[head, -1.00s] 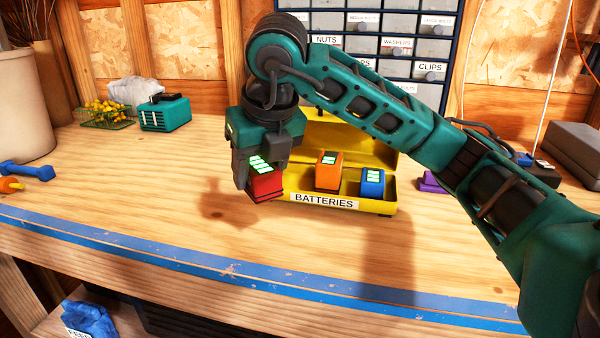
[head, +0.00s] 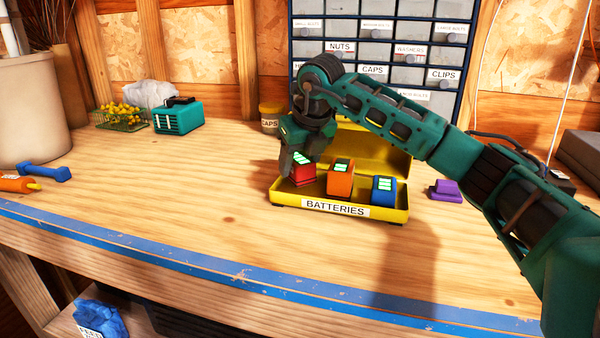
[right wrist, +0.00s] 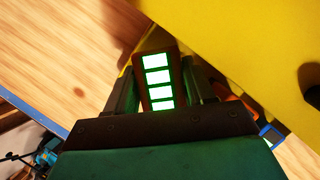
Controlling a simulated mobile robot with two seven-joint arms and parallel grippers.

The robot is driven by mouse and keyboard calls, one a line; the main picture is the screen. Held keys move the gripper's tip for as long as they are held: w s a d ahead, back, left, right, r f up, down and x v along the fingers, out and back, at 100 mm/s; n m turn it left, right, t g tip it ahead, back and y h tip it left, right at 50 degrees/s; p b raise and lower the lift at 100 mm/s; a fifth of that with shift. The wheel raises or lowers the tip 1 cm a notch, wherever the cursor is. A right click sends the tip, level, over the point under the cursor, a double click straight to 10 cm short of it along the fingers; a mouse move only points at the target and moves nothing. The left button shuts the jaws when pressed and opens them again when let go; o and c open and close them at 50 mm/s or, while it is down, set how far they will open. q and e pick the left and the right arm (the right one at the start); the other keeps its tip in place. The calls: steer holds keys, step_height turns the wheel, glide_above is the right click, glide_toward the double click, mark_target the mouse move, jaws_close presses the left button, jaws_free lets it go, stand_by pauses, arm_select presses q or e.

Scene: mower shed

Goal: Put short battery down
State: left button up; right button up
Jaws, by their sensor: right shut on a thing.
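A short red battery (head: 303,172) with bright green bars on top is between the fingers of my right gripper (head: 298,165). It is over the left end of the yellow box labelled BATTERIES (head: 335,209); I cannot tell if it touches the box floor. In the right wrist view the battery (right wrist: 157,80) sits between the fingers, beside the yellow box (right wrist: 230,40). An orange battery (head: 340,180) and a blue battery (head: 384,190) stand in the same box to its right. My left gripper is not in view.
A purple object (head: 445,191) lies right of the box. A teal radio-like object (head: 178,117), a wire basket with yellow things (head: 121,119) and a blue dumbbell (head: 43,171) are to the left. A drawer cabinet (head: 385,40) stands behind. The bench front is clear.

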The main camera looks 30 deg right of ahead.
mark_target(300, 172)
step_height(300, 172, down, 3)
steer(key=shift+w+d+r, duration=0.1)
steer(key=shift+d+r, duration=0.05)
steer(key=shift+r, duration=0.05)
steer(key=shift+w+d+f, duration=0.1)
steer(key=shift+w+d, duration=0.05)
steer(key=shift+f, duration=0.1)
steer(key=o, duration=0.9)
